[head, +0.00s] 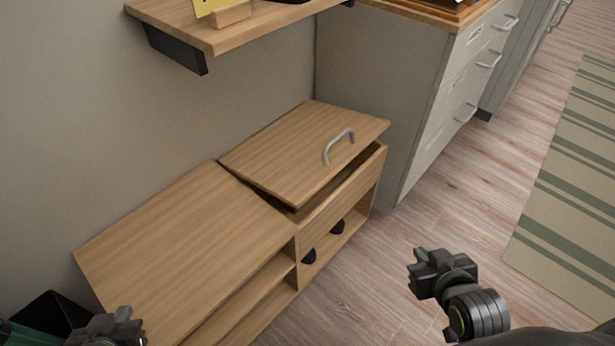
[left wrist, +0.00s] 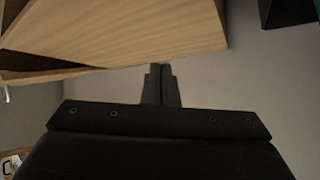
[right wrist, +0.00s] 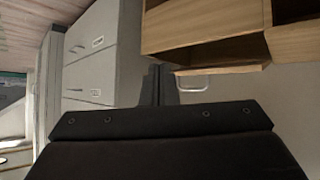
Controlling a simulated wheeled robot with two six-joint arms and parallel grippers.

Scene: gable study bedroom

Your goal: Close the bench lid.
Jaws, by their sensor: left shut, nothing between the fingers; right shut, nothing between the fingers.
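The bench (head: 180,240) is a low wooden unit along the wall, with open shelves at its front. Its lid (head: 290,150), at the far end, is partly raised: the front edge stands above the box, with a dark gap beneath. A grey bar handle (head: 338,146) is on the lid near its front edge; it also shows in the right wrist view (right wrist: 193,85). My left gripper (head: 126,320) is shut and empty at the bench's near left end. My right gripper (head: 416,272) is shut and empty over the floor in front of the bench, apart from the lid.
A wall shelf (head: 240,26) hangs above the bench. A grey drawer cabinet (head: 440,110) stands just beyond the lid end. Dark shoes (head: 337,227) sit in the bench's lower compartment. A striped rug (head: 575,170) lies at right; floor (head: 370,290) in front of the bench is clear.

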